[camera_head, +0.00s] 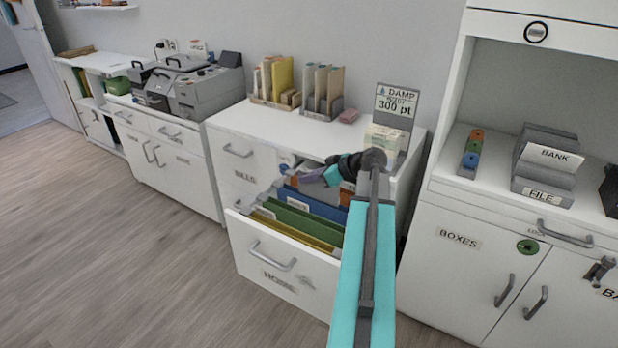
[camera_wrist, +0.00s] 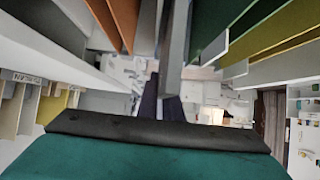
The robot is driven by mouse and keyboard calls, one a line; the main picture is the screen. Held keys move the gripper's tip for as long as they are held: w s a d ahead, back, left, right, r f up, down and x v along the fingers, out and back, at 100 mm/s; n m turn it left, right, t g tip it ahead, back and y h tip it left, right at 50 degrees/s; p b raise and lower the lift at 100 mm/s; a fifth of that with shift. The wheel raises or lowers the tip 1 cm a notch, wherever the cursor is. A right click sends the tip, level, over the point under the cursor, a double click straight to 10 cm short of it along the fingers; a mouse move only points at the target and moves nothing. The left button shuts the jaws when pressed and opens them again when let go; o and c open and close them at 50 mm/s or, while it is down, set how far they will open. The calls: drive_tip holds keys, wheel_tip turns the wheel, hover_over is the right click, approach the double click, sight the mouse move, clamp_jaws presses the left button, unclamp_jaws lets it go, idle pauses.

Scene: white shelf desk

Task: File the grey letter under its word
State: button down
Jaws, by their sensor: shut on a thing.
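My gripper (camera_head: 312,175) is over the open drawer labelled HOME (camera_head: 275,277), among the tops of its hanging folders. In the wrist view its dark fingers (camera_wrist: 161,103) are shut on a thin grey sheet, which appears to be the grey letter (camera_wrist: 178,45), seen nearly edge-on. In the head view I cannot clearly tell the letter apart from the fingers and folders. The drawer holds green (camera_head: 295,220), yellow (camera_head: 285,235), blue (camera_head: 318,204) and orange (camera_head: 347,185) folders with small white tabs. The tab words are too small to read. The letter's lower end is hidden.
A shelf unit with a BANK/FILE holder (camera_head: 546,165) stands right. The floor at left is clear.

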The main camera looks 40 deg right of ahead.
drive_tip(key=shift+f+b, duration=1)
drive_tip(key=shift+f, duration=0.3)
drive_tip(key=shift+f, duration=0.1)
drive_tip(key=c, duration=1.9)
unclamp_jaws()
drive_tip(key=shift+o, duration=0.2)
drive_tip(key=shift+s, duration=0.1)
drive_tip(key=v, duration=1.3)
drive_tip(key=shift+s+p, duration=0.3)
drive_tip(key=shift+p, duration=0.05)
